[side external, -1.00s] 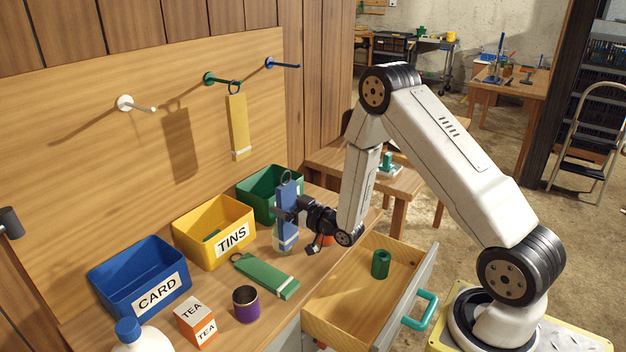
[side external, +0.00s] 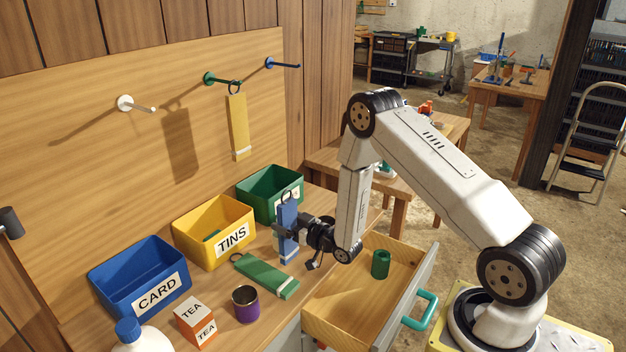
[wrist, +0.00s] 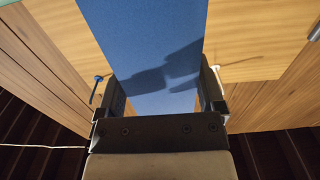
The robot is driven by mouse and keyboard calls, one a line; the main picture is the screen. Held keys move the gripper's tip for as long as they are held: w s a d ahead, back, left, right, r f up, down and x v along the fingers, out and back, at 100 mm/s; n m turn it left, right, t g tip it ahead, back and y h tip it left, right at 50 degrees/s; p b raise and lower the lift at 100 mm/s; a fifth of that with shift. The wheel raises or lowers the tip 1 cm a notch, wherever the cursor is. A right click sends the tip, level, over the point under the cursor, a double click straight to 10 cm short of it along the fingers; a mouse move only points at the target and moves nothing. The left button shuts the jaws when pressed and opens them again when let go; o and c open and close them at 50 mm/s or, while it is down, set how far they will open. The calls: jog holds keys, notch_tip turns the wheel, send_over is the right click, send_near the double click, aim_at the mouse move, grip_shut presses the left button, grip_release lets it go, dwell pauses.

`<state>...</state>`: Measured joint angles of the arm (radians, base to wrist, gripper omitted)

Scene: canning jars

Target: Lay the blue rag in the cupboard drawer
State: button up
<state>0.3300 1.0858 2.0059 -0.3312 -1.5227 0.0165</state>
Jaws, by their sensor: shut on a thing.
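The blue rag (side external: 288,226) is a flat strip with a ring at its top and a pale band near its bottom. It hangs upright over the worktop. My gripper (side external: 283,231) is shut on it from the right; the rag also fills the space between my fingers in the wrist view (wrist: 150,50). Whether its lower end touches the worktop I cannot tell. The cupboard drawer (side external: 338,318) stands open to the right of and below my gripper. A green cylinder (side external: 380,264) stands inside it; much of its floor is bare.
Blue (side external: 118,290), yellow (side external: 195,225) and green (side external: 262,184) bins line the back. A yellow rag (side external: 238,128) hangs from a green peg.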

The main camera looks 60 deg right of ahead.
jog(key=shift+f, duration=1.5)
jog(key=o, duration=1)
jog(key=shift+c, duration=0.2)
jog(key=s, duration=1.2)
